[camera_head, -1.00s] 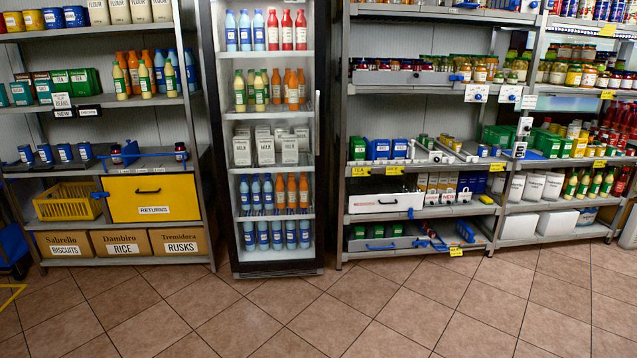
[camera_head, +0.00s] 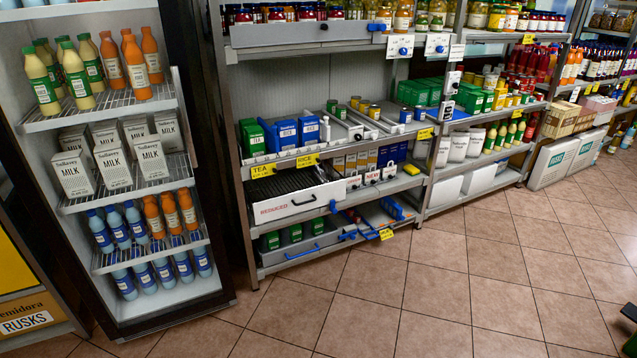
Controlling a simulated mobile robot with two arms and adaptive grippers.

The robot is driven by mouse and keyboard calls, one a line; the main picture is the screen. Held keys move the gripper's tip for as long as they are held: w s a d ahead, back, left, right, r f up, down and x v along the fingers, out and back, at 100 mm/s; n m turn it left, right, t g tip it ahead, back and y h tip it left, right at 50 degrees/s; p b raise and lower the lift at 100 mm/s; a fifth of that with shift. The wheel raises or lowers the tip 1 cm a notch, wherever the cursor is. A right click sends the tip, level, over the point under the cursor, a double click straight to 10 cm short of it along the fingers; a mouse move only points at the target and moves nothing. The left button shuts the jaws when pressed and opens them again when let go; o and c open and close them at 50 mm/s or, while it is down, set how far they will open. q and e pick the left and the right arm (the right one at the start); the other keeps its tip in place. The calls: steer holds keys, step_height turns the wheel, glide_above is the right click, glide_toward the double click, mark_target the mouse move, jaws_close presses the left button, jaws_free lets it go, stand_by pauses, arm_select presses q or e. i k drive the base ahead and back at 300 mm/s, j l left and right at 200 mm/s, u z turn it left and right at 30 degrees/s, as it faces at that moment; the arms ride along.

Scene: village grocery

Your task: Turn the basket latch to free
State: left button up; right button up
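No part is plainly recognisable as the basket latch. A white-fronted basket or drawer marked REDUCED (camera_head: 298,203) sits on a lower shelf of the middle rack, with a dark ribbed inside. A small blue piece (camera_head: 333,206) is at its right front corner; it may be a latch, but its setting is too small to read. White units with dark loops (camera_head: 372,178) stand to the right on the same shelf. Neither of my grippers is in view.
A drinks cooler (camera_head: 118,189) stands at the left. Below the basket is a grey drawer with a blue handle (camera_head: 302,252). The tiled floor (camera_head: 420,290) in front is clear. A dark object (camera_head: 629,312) is cut off at the right edge; I cannot tell what it is.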

mark_target(332, 209)
steer(key=i+z, duration=0.25)
steer(key=i, duration=0.3)
steer(key=i+l, duration=0.3)
steer(key=i, duration=0.2)
steer(key=i+l, duration=0.35)
steer(key=i, duration=0.2)
steer(key=i+l, duration=0.3)
steer(key=i, duration=0.2)
